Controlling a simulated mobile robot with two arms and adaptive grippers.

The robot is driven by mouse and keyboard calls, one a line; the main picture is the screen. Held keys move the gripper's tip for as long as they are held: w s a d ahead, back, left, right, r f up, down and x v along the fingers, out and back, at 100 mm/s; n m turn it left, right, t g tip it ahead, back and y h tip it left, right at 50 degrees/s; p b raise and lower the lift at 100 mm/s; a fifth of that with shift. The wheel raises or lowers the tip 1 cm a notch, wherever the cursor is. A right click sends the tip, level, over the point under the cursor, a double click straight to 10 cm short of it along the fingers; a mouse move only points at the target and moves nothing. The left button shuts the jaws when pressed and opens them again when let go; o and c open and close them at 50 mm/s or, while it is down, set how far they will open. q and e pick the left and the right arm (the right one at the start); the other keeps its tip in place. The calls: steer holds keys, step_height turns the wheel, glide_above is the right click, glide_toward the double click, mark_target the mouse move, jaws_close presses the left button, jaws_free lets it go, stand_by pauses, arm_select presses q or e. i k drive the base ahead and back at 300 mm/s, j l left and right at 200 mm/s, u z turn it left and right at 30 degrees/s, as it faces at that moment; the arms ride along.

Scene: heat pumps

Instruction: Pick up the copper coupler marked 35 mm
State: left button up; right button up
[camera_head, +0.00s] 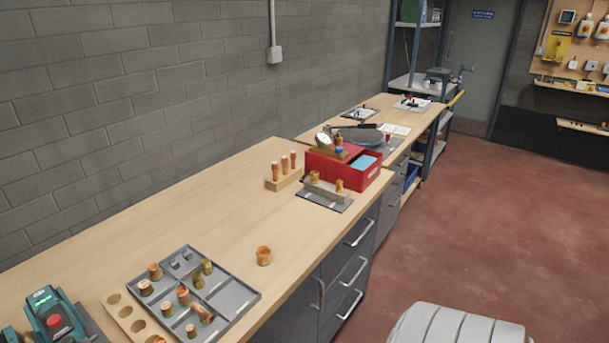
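A short copper fitting (263,256) stands alone on the bare wood of the workbench (225,215), to the right of a grey divided tray (238,299). Several more copper and brass fittings lie in the tray's left compartments, among them an upright copper piece (183,294) and a longer piece on its side (202,313). Another copper piece (145,287) is at the tray's left edge. No 35 mm mark is legible on any fitting, so I cannot tell which is the 35 mm coupler.
A wooden block with holes (129,318) and a green device with a red button (53,316) are at the near left. A red box (343,167), a wooden stand with copper pieces (284,177) and a grey plate (327,200) stand farther back. The bench middle is clear.

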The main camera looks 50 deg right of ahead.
mark_target(263, 252)
steer(key=z, duration=1.4)
